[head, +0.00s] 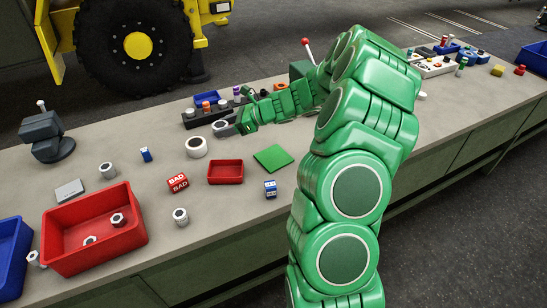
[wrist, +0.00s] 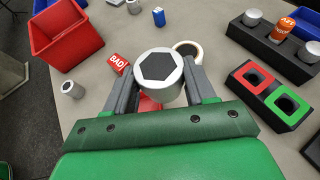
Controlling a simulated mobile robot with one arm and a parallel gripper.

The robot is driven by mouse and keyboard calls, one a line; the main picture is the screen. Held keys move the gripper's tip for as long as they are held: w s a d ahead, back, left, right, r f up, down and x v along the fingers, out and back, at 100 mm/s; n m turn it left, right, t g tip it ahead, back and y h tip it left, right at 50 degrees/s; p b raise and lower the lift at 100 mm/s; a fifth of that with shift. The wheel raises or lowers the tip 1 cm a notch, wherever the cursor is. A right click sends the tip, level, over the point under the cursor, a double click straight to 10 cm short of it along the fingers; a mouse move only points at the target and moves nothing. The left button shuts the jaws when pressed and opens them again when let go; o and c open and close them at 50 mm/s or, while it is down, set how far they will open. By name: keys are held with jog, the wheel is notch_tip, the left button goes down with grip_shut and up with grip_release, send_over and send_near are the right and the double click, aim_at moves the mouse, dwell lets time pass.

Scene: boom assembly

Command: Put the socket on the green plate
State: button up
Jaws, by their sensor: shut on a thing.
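My gripper (wrist: 157,90) is shut on the socket (wrist: 158,68), a silver cylinder with a dark hexagonal opening facing the wrist camera. In the wrist view I cannot see the plate.
A small red tray (head: 225,180) lies left of the plate, and a white ring (head: 196,147) behind it. A blue-white block (head: 270,189) stands in front. The black rack (wrist: 262,48) holds several cylinders.

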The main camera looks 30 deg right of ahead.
jog(key=s+d+r+m+t, duration=0.1)
jog(key=s+d, duration=0.5)
jog(key=s, duration=0.4)
jog(key=s+d+r+t, duration=0.1)
jog(key=s+d, duration=0.5)
jog(key=s, duration=0.3)
send_over(278, 158)
jog(key=shift+h, duration=0.4)
jog(key=f, duration=0.9)
jog(key=shift+s+f, duration=0.1)
jog(key=shift+s, duration=0.2)
jog(key=shift+w+d+f, duration=0.1)
jog(key=shift+w+f, duration=0.25)
jog(key=shift+f, duration=1.7)
jog(key=o, duration=1.3)
jog(key=shift+f, duration=0.15)
